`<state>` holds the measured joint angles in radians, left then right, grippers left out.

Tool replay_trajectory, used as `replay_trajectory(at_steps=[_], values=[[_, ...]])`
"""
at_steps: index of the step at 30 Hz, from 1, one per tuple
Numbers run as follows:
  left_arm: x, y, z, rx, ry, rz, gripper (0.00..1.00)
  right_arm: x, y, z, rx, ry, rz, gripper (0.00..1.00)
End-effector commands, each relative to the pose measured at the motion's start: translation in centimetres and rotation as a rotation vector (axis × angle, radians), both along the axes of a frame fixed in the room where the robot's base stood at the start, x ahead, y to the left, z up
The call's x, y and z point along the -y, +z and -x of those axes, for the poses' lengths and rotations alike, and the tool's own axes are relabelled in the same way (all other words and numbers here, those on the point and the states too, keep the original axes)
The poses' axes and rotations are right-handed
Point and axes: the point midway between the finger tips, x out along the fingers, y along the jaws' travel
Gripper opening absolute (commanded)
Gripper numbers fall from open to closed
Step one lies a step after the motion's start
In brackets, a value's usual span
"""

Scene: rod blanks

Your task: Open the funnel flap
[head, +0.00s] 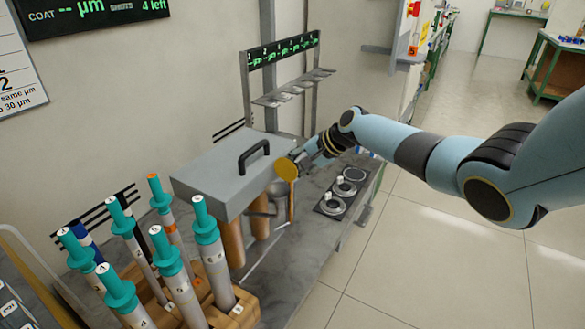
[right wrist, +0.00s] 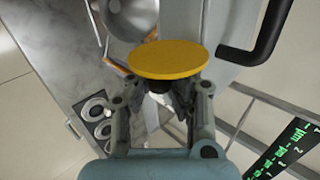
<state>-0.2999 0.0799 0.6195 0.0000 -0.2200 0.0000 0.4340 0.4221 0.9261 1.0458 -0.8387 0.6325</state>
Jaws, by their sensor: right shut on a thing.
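My right gripper (head: 301,160) reaches in from the right beside the grey box. It is shut on the yellow round disc (head: 287,170), at a dark stub under it. The disc also shows in the right wrist view (right wrist: 168,59), just past the fingertips (right wrist: 168,92), and hides part of the grip. A grey metal funnel (head: 278,187) sits just below the disc in the head view. Its bowl shows at the top of the right wrist view (right wrist: 130,14). I cannot make out a separate flap on the funnel. My left gripper is not in view.
The grey box (head: 215,172) with a black handle (head: 253,155) stands close left of the gripper. Several teal-capped rods (head: 205,235) stand in a wooden block at front left. A dark panel with round pads (head: 333,203) lies right of the funnel. A display rack (head: 284,50) stands behind.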

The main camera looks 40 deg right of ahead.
Motion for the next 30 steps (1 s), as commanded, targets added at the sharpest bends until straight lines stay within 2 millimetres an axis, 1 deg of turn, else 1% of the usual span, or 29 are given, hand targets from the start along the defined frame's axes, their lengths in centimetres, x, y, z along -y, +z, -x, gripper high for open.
replay_trajectory(at_steps=[1,4,5,6,12,20,23,26,30], values=[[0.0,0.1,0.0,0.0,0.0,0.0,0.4,0.6,0.0,0.2,-0.004,-0.003,0.01,0.0],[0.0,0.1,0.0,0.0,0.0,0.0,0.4,0.6,0.1,0.2,-0.003,-0.003,0.011,0.0],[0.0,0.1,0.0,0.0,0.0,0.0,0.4,0.6,0.1,0.2,-0.003,-0.003,0.011,0.11],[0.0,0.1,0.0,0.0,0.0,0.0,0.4,0.6,0.1,0.1,-0.003,-0.003,0.011,0.17],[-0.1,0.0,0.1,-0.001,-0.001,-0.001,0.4,0.5,0.1,0.1,-0.001,-0.002,0.009,0.42],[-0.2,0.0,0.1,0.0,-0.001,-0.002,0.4,0.3,0.1,0.1,0.001,-0.002,0.007,0.42],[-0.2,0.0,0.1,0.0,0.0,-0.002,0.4,0.6,0.4,0.4,0.001,-0.002,0.008,0.42],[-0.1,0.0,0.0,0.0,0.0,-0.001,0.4,0.9,1.1,1.1,0.001,-0.001,0.01,0.42],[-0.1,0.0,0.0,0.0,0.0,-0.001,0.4,1.8,3.0,2.8,0.001,0.0,0.013,0.42]])
